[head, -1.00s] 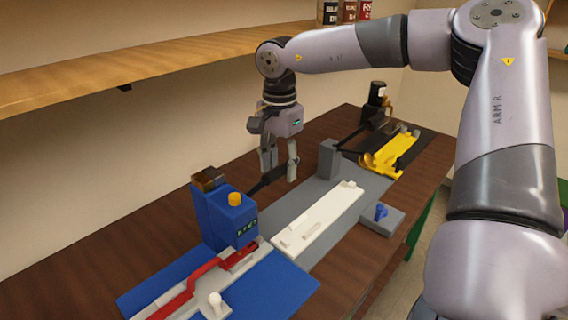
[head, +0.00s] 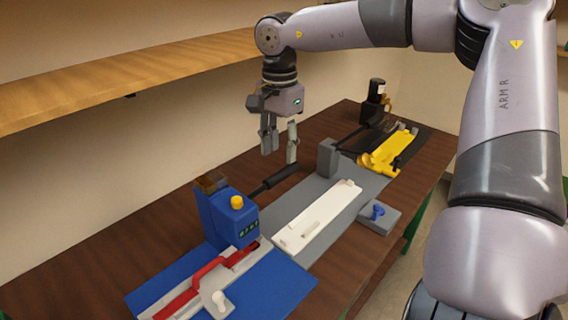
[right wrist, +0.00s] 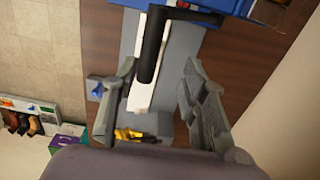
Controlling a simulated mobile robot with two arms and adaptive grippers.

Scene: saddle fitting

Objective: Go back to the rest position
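My right gripper (head: 281,148) is open and empty. It hangs fingers-down just above a black lever handle (head: 281,177), apart from it in the head view. In the right wrist view the two fingers stand wide apart, with the black handle (right wrist: 151,48) seen between them. My left gripper is in neither view.
A blue machine (head: 225,220) with a red part (head: 205,272) stands at the front. A yellow part (head: 386,152) and a black bottle-like object (head: 376,100) are farther back. A wooden shelf (head: 130,78) runs along the wall behind the right gripper. A blue knob (head: 377,212) sits on a grey block.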

